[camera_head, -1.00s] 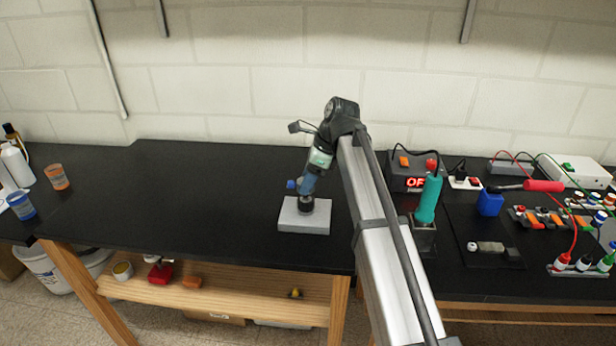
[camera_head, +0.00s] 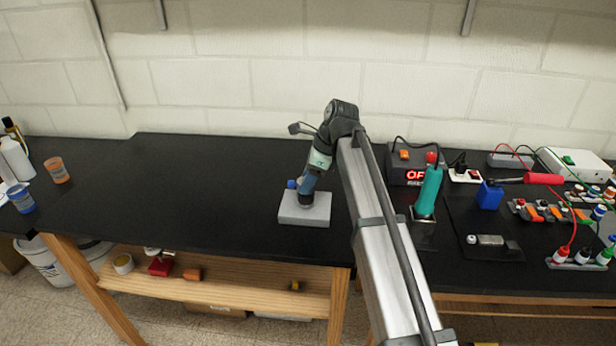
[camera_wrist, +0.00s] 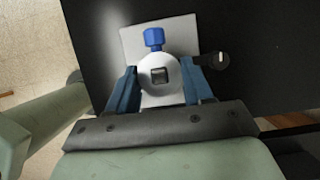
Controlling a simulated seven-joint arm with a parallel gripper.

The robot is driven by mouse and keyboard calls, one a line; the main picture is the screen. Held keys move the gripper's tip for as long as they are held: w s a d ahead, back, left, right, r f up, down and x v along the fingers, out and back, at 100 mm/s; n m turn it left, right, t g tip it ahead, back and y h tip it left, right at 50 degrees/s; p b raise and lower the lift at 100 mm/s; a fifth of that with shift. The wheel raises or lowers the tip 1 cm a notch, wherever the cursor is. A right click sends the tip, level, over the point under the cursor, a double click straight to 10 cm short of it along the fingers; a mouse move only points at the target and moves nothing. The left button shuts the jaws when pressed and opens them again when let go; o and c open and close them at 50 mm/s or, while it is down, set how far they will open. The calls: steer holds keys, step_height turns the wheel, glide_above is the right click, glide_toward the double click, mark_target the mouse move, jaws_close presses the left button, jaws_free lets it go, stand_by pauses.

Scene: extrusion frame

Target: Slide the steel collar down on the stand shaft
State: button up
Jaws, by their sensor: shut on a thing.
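The steel collar (camera_wrist: 147,76) is a pale round ring in the wrist view, with a blue knob (camera_wrist: 153,38) on its far side. The square end of the stand shaft (camera_wrist: 159,75) shows in the middle of the ring. The stand's grey base plate (camera_head: 304,214) lies flat on the bench. My gripper (camera_wrist: 160,88) has one blue finger on each side of the collar and is shut on it. In the head view my gripper (camera_head: 305,200) points down, low over the plate. It hides most of the collar and shaft; the blue knob (camera_head: 292,184) shows at its left.
A black lever (camera_wrist: 212,60) sticks out right of the collar in the wrist view. A teal-handled tool (camera_head: 428,192), a blue block (camera_head: 489,196) and several cables lie to the right. The black bench (camera_head: 180,195) left of the plate is clear.

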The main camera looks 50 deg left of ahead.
steer(key=shift+f, duration=0.35)
steer(key=o, duration=1.2)
steer(key=v, duration=1.4)
